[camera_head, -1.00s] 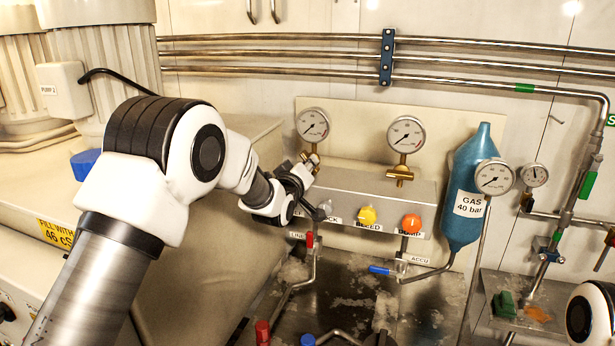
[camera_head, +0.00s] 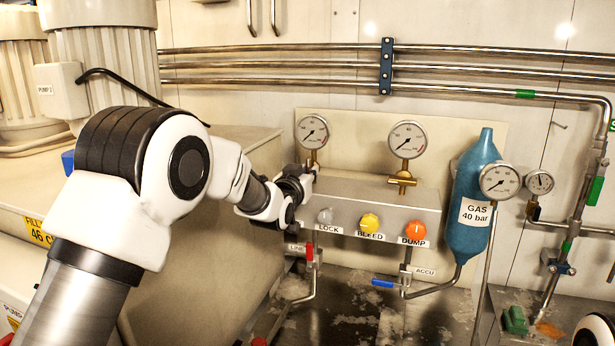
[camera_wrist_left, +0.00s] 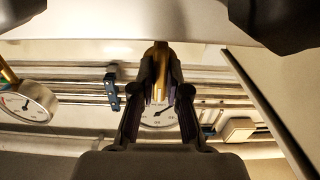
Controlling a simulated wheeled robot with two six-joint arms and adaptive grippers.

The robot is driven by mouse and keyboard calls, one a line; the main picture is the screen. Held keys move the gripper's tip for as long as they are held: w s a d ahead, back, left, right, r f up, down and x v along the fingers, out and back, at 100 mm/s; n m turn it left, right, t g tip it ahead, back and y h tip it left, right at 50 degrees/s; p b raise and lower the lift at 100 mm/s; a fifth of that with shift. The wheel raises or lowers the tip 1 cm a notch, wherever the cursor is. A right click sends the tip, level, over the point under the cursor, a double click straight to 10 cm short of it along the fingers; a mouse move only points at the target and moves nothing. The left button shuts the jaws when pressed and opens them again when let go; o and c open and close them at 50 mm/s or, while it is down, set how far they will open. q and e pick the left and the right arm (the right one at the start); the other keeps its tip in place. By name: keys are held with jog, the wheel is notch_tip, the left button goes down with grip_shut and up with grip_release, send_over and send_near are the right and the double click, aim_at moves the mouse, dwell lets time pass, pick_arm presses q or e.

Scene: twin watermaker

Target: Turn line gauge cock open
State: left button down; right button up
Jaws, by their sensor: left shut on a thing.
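The line gauge (camera_head: 312,131) is the left round dial on the back panel, above the left end of the steel box. Its brass cock sits just below it and is mostly hidden by my left gripper (camera_head: 310,173) in the head view. In the left wrist view, the dark fingers of my left gripper (camera_wrist_left: 160,75) are shut on the brass cock (camera_wrist_left: 160,54), with the gauge dial (camera_wrist_left: 158,117) partly showing between and behind them. The cock's handle angle cannot be told. My right gripper is not in view.
The steel box (camera_head: 372,194) carries a grey LOCK knob (camera_head: 325,216), a yellow BLEED knob (camera_head: 369,223) and an orange DUMP knob (camera_head: 415,231). A second gauge (camera_head: 407,139) has its own brass cock (camera_head: 402,181). A blue gas bottle (camera_head: 470,235) stands to the right.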

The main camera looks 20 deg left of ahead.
pick_arm(q)
jog(key=shift+r, duration=0.2)
jog(key=c, duration=1.2)
grip_release()
jog(key=shift+w+f, duration=0.1)
jog(key=shift+o, duration=0.2)
jog(key=shift+w+f, duration=0.1)
jog(key=s, duration=1.2)
jog(key=shift+a, duration=0.2)
